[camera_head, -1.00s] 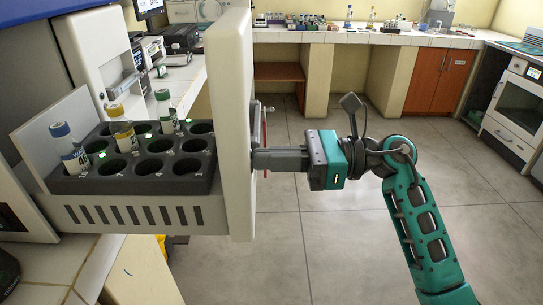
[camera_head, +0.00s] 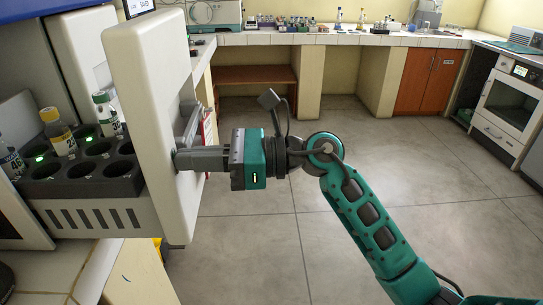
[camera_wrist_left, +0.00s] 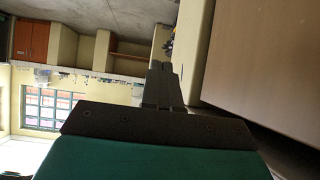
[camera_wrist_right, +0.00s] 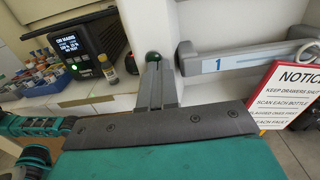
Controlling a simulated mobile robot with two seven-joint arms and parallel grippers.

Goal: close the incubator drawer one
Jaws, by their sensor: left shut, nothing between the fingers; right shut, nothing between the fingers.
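The incubator drawer one has a tall white front panel (camera_head: 160,110) and stands partly out of the incubator (camera_head: 60,80) in the head view. Its dark rack (camera_head: 85,185) holds several bottles with yellow, green and other caps. My right gripper (camera_head: 180,160) is shut and empty, its fingertips at the outer face of the panel. In the right wrist view the fingers (camera_wrist_right: 160,75) are at the white front, left of a grey handle (camera_wrist_right: 250,52) and the blue label "1" (camera_wrist_right: 218,65). My left gripper (camera_wrist_left: 162,75) is shut and empty in the left wrist view.
A red-framed notice sign (camera_wrist_right: 290,95) hangs beside the handle. A black device with a screen (camera_wrist_right: 80,42) and a tray of bottles (camera_wrist_right: 35,80) stand on the counter. The floor (camera_head: 290,240) right of the drawer is clear.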

